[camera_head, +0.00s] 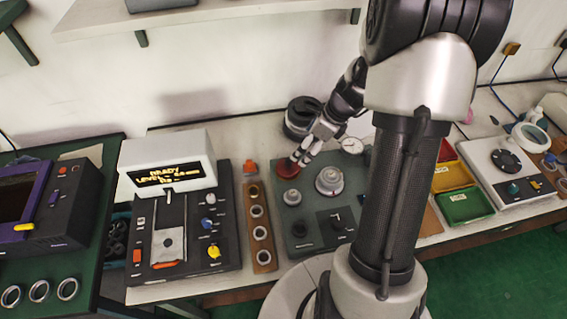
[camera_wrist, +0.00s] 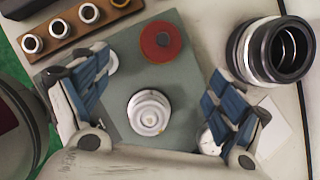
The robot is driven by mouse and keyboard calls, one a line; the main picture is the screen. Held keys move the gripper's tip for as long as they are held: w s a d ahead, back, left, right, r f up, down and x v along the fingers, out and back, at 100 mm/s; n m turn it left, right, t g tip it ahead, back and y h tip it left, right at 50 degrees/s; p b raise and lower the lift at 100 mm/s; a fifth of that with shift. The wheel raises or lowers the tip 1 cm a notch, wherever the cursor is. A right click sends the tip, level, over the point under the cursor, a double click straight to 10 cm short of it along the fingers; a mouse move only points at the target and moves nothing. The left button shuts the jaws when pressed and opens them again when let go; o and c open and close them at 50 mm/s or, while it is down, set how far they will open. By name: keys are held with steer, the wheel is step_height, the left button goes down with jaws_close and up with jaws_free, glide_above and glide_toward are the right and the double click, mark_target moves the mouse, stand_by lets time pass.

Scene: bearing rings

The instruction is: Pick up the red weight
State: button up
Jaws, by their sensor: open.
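The red weight (camera_wrist: 158,43) is a round red disc with a dark centre, lying on a grey-green plate (camera_wrist: 190,130) in the wrist view. In the head view the red weight (camera_head: 286,167) shows at the back left of that plate, just beside my fingertips. My gripper (camera_wrist: 160,95) is open and empty, with its two blue-padded fingers spread wide. The red weight lies between and beyond the fingertips, towards the top of the wrist view. I cannot tell the exact height of the fingers above the plate. In the head view my gripper (camera_head: 303,152) points down over the plate's back edge.
A pale stepped weight (camera_wrist: 149,112) stands on the plate between my fingers. Black rings (camera_wrist: 270,50) stand to the right in the wrist view. A wooden strip (camera_head: 259,225) with several bearing rings lies left of the plate. Red, yellow and green trays (camera_head: 464,207) are right of my arm.

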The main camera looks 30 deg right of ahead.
mark_target(290, 161)
steer(key=b+x, duration=0.3)
steer(key=x, duration=0.5)
steer(key=shift+w+f, duration=0.15)
steer(key=shift+f, duration=0.2)
steer(key=shift+w+b+x, duration=0.15)
steer(key=shift+b+x, duration=0.6)
steer(key=shift+x, duration=0.75)
steer(key=shift+w+b+x, duration=0.1)
steer(key=shift+b+x, duration=0.6)
steer(key=shift+x, duration=0.8)
steer(key=shift+r, duration=0.15)
steer(key=c, duration=1.7)
